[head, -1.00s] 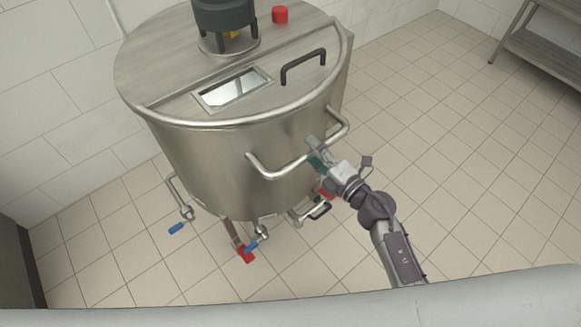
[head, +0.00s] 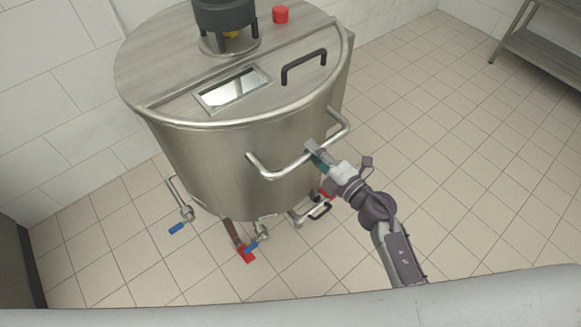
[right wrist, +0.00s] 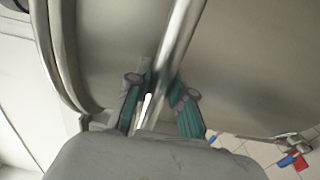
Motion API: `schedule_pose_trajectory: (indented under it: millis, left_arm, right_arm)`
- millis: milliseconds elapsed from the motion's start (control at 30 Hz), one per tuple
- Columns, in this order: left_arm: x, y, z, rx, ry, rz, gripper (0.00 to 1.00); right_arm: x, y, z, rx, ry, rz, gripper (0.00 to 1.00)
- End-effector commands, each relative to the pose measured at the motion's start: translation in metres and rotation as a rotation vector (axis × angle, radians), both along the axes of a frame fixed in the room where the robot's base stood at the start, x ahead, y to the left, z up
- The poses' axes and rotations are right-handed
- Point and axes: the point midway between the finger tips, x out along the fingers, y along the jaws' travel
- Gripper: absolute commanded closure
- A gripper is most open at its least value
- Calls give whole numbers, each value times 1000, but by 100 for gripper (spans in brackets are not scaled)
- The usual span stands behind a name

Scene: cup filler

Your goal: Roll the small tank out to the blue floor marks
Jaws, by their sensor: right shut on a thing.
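The small tank (head: 210,165) is a round steel vessel with a flat lid, and it fills the left and middle of the head view. A bent steel push handle (head: 275,174) runs along its near right side. My right gripper (head: 313,152) is shut on the handle's bar, right of its middle. In the right wrist view the bar (right wrist: 182,45) passes between the two teal-padded fingers (right wrist: 158,100). My left gripper is not in view. The blue floor marks are not in view.
Valves with blue levers (head: 176,228) and a red caster pedal (head: 246,254) sit low under the tank. A white tiled wall (head: 60,90) stands close behind and left. Tiled floor (head: 470,190) is clear on the right. A steel table (head: 545,50) stands at the far right.

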Motion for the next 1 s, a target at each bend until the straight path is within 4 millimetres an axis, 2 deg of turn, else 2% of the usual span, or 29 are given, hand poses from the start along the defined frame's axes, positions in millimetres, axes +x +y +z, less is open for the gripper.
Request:
schedule_pose_trajectory:
  millis: [1000]
  left_arm:
    - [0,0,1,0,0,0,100]
  right_arm:
    - [-78,-53,-4,-3,8,0,100]
